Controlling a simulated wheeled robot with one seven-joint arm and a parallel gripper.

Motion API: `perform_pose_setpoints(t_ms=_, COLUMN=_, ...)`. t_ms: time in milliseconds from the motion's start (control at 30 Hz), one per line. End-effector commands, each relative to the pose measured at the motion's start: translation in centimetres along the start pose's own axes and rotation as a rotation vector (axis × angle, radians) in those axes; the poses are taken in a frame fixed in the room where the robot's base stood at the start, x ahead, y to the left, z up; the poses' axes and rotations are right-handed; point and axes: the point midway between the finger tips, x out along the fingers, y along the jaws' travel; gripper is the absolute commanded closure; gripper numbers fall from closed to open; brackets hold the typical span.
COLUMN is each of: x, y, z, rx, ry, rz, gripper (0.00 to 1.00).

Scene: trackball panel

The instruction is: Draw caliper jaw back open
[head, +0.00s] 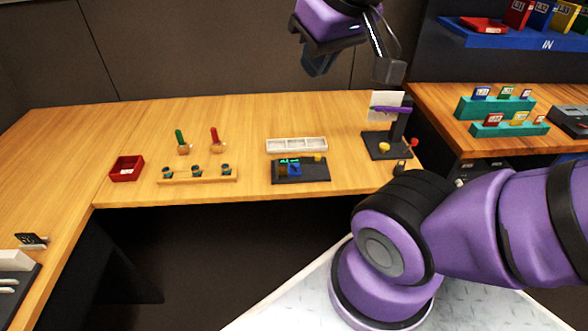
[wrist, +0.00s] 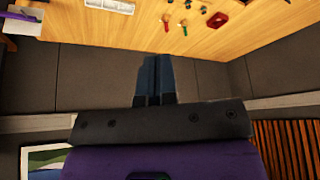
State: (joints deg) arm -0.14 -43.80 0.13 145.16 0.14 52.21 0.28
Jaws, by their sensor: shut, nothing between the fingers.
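The caliper (head: 300,170) appears to be the dark block on the wooden table in the head view, with a lit green readout, a blue part and yellow parts. Its jaw gap is too small to make out. My gripper (head: 318,66) is high above the back of the table, well apart from the caliper. In the wrist view my gripper (wrist: 156,62) has its two dark blue fingers together, with nothing between them. The caliper does not show in the wrist view.
A white tray (head: 297,145) lies just behind the caliper. A dark stand (head: 386,145) with a purple pen is to its right. A wooden rack (head: 198,175), two screwdriver-like tools and a red bin (head: 126,169) are to its left. The table's front edge is close.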

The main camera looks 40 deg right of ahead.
Motion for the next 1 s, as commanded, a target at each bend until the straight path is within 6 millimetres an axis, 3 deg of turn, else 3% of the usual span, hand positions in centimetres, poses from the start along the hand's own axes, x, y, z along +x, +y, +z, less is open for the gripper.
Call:
perform_pose_setpoints(t_ms=67, x=0.0, y=0.0, z=0.0, rx=0.0, ry=0.0, rz=0.0, gripper=0.95)
perform_pose_setpoints(t_ms=200, x=0.5, y=0.0, z=-0.2, rx=0.02, ry=-0.021, rz=-0.007, gripper=0.63)
perform_pose_setpoints(t_ms=267, x=1.1, y=0.0, z=-0.4, rx=0.044, ry=-0.047, rz=-0.017, gripper=0.54)
perform_pose_setpoints(t_ms=667, x=8.7, y=0.9, z=-3.0, rx=0.414, ry=-0.329, rz=-0.17, gripper=0.54)
perform_pose_setpoints(t_ms=1000, x=15.9, y=3.6, z=-4.7, rx=0.804, ry=-0.514, rz=-0.331, gripper=0.54)
